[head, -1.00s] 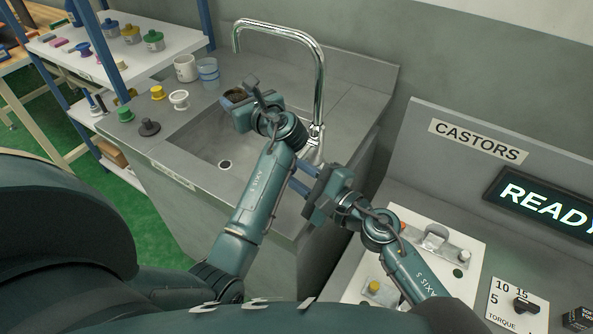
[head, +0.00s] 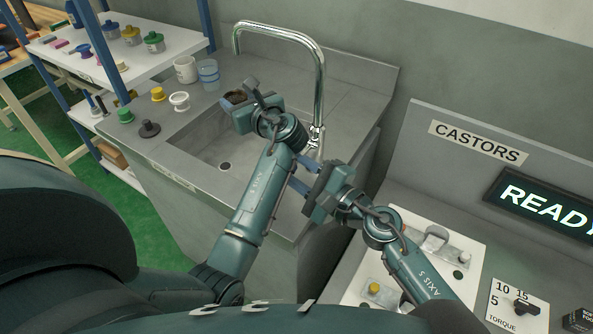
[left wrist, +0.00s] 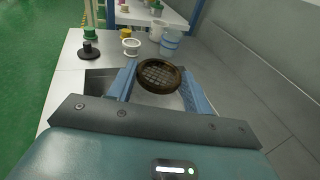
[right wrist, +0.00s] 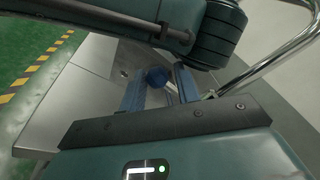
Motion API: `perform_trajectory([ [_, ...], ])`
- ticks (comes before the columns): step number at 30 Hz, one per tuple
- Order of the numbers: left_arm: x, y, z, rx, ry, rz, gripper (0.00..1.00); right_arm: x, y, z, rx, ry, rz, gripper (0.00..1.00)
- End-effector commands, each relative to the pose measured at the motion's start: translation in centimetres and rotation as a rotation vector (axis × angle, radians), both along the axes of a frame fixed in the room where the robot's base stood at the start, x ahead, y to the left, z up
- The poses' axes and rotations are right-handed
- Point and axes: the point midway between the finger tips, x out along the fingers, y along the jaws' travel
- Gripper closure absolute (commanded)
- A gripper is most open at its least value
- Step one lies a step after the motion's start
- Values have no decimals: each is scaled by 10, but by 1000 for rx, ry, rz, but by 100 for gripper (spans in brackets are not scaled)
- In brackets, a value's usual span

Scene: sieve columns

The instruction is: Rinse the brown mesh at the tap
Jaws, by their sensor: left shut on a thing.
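The brown mesh (left wrist: 158,76) is a round, dark-rimmed sieve with a grid. My left gripper (left wrist: 160,88) is shut on it, with a blue finger at each side. In the head view the mesh (head: 235,97) is partly hidden by my left gripper (head: 246,103), over the sink's back part. The chrome tap (head: 321,85) arches over the sink, its spout end above the mesh. No water shows. My right gripper (right wrist: 160,92) is by the tap's base, its fingers apart on either side of a blue knob (right wrist: 157,77); whether they touch it is unclear.
The sink basin (head: 203,148) lies under my left arm. A white mug (head: 185,69), a clear bluish cup (head: 208,74) and several small coloured pieces stand on the left rim. A shelf (head: 165,42) is farther left. The castors station (head: 475,141) is at right.

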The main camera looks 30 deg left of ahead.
Motion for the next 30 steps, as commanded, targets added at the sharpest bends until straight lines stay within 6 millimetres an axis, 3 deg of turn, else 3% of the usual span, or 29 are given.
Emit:
perform_trajectory([
  [5, 0, 0, 0, 0, 0, 0, 71, 0, 0, -1, -1, 1, 1, 53],
  [20, 0, 0, -1, 0, 3, 1, 71, 0, 0, -1, 0, 2, -1, 53],
  [24, 0, 0, -1, 0, 2, 1, 71, -1, 0, -10, 0, 6, 0, 53],
  [30, 0, 0, -1, 0, 1, 0, 71, -10, -33, -12, -5, 1, 0, 53],
])
